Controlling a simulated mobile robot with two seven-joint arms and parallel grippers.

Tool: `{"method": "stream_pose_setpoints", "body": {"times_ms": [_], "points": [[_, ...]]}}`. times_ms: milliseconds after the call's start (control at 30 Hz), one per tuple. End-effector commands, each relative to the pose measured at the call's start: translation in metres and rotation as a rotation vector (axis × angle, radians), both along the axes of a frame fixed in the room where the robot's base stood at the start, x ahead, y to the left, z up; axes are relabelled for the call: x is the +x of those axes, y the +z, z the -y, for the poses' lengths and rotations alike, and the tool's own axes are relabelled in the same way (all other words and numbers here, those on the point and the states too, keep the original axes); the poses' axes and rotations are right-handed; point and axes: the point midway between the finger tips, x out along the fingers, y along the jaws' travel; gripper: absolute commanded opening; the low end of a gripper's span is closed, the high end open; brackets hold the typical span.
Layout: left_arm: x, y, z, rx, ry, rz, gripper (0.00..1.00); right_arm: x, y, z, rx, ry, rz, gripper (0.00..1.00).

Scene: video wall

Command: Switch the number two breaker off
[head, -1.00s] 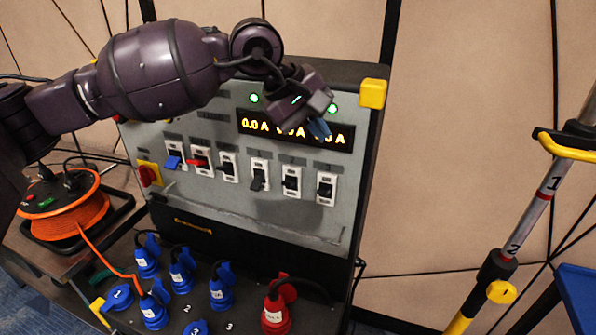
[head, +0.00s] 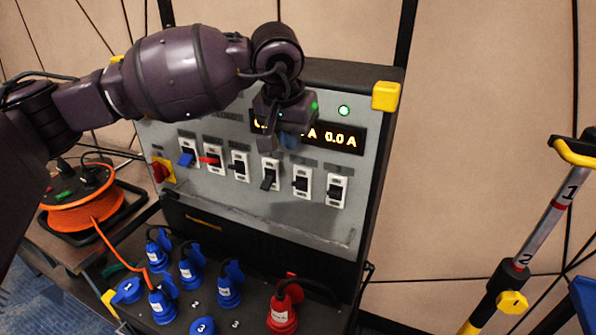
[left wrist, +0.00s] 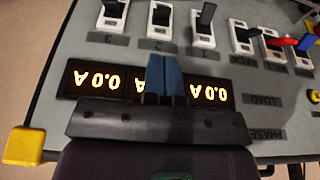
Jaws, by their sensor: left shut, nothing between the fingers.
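The number two breaker (head: 302,183) is a black lever on a white plate, between breaker one (head: 270,174) and breaker three (head: 337,191) on the grey panel. In the left wrist view the panel is upside down, and breaker two (left wrist: 160,20) sits above its "2" label. Its lever looks unlike breaker one's, which sticks out further downward on the panel. My left gripper (head: 289,141) is shut and empty in front of the ammeter display, above breakers one and two. Its blue fingertips (left wrist: 165,80) cover part of the display. My right gripper is out of view.
Left of the numbered breakers are a black, a red (head: 211,160) and a blue (head: 187,157) lever, and a red rotary switch (head: 160,172). Blue plugs (head: 191,268) and a red plug (head: 283,310) stand on the ledge below. An orange cable reel (head: 82,207) is at left.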

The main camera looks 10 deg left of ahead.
Motion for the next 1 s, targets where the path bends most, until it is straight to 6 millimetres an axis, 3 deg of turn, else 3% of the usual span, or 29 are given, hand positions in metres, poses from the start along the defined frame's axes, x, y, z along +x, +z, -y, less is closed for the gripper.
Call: {"method": "stream_pose_setpoints", "body": {"times_ms": [233, 700, 1000], "points": [[0.004, -0.015, 0.002, -0.001, -0.001, -0.003, 0.00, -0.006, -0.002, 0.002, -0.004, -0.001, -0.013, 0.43], [0.024, -0.083, 0.005, -0.002, 0.001, -0.003, 0.00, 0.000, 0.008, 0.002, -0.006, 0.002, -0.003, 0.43], [0.029, -0.096, 0.006, -0.002, 0.001, -0.001, 0.00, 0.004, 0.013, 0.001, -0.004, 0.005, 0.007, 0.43]]}}
